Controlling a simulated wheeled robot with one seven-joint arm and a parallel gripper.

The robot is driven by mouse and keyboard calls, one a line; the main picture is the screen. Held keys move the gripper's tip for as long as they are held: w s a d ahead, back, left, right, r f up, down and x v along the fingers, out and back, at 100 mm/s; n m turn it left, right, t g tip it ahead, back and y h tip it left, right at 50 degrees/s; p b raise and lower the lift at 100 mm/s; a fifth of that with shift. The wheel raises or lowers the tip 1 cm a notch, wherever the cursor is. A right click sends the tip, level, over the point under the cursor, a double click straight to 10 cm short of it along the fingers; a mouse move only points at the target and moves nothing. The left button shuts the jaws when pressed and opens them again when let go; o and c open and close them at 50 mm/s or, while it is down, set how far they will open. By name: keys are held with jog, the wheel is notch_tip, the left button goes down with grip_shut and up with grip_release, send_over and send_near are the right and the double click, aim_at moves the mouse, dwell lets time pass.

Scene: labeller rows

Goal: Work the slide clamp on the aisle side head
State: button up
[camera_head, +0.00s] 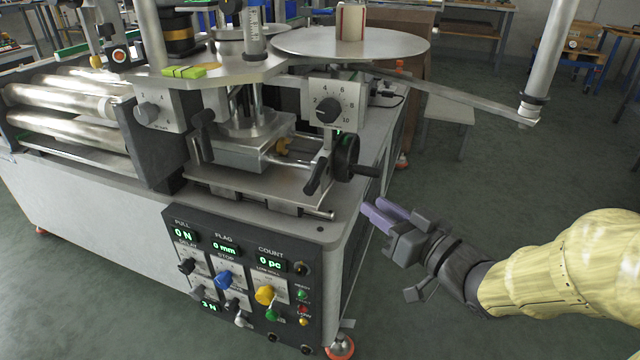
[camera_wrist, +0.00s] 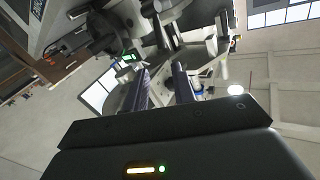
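The labeller head nearest me carries a metal slide block (camera_head: 243,156) on a base plate. A black lever (camera_head: 318,174) stands at the slide's right end, beside a black handwheel (camera_head: 346,157) with a crank handle. Another black lever (camera_head: 201,137) is on the block's left. I cannot tell for sure which lever is the slide clamp. My gripper (camera_head: 377,212), with purple-grey fingers, is right of and below the handwheel, apart from the machine. In the wrist view its fingers (camera_wrist: 162,88) are apart with nothing between them, pointing at blurred machine parts above.
A panel (camera_head: 240,280) with knobs and displays is on the cabinet front. A dial box (camera_head: 330,103) is above the handwheel. A round plate (camera_head: 350,43) overhangs, and a metal arm (camera_head: 460,95) reaches to a post at right.

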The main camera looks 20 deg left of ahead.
aim_at(323, 169)
jog(key=shift+w+r+p, duration=0.1)
jog(key=shift+r+p, duration=0.1)
jog(key=shift+p, duration=0.35)
jog(key=p+x, duration=0.2)
jog(key=p, duration=0.4)
jog(key=shift+r, duration=0.15)
jog(key=p+x, duration=0.1)
jog(key=x, duration=0.4)
jog(key=p+x, duration=0.1)
jog(key=x, duration=0.4)
jog(key=p+x, duration=0.1)
jog(key=x, duration=0.4)
jog(key=shift+a+f, duration=0.2)
jog(key=shift+f, duration=0.15)
grip_shut()
